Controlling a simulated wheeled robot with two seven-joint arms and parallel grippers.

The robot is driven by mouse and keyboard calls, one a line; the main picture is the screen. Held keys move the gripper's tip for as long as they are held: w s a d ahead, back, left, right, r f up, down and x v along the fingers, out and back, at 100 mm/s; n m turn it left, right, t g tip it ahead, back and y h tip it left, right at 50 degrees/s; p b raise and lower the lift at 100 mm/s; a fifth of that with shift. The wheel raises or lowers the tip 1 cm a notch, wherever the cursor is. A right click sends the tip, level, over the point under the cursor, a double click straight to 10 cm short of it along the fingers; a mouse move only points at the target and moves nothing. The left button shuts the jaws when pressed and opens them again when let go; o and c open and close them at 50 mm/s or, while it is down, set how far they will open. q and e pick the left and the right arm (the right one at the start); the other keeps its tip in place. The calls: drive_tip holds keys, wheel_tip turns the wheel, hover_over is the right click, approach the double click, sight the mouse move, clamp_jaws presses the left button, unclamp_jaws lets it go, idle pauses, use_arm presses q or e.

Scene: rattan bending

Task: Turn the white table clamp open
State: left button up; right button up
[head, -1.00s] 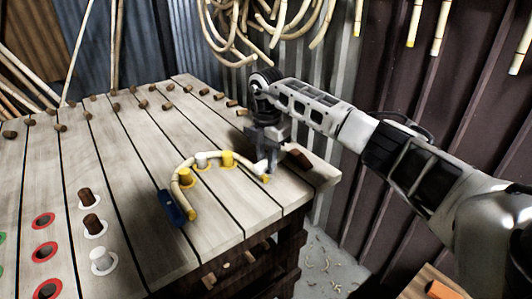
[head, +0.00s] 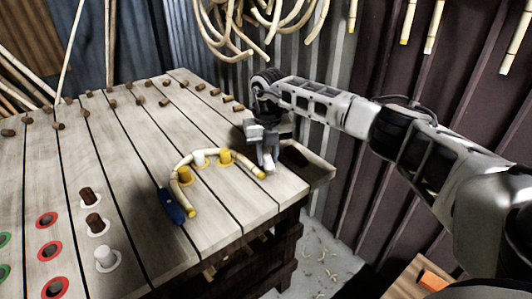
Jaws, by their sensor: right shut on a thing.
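The white table clamp (head: 269,162) is at the right edge of the wooden table, at the right end of a curved rattan rod (head: 188,159). My right gripper (head: 267,143) is over the clamp, pointing down, and is shut on it; its fingers hide the clamp's upper part. The rod bends around yellow pegs (head: 226,158) and a white peg (head: 199,158). A blue clamp (head: 171,206) is at the rod's other end, near the table's front edge. My left gripper is not in view.
The slatted table (head: 120,160) carries several brown pegs along its back. Brown and white pegs and red-ringed holes (head: 47,249) are at the front left. Rattan coils (head: 235,30) hang on the wall behind.

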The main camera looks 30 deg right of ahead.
sight(270, 157)
drive_tip(key=n, duration=0.4)
drive_tip(key=shift+d, duration=0.25)
drive_tip(key=shift+n, duration=0.7)
drive_tip(key=o, duration=0.9)
drive_tip(key=shift+o, duration=0.4)
drive_tip(key=shift+r, duration=0.1)
wheel_tip(270, 157, up, 16)
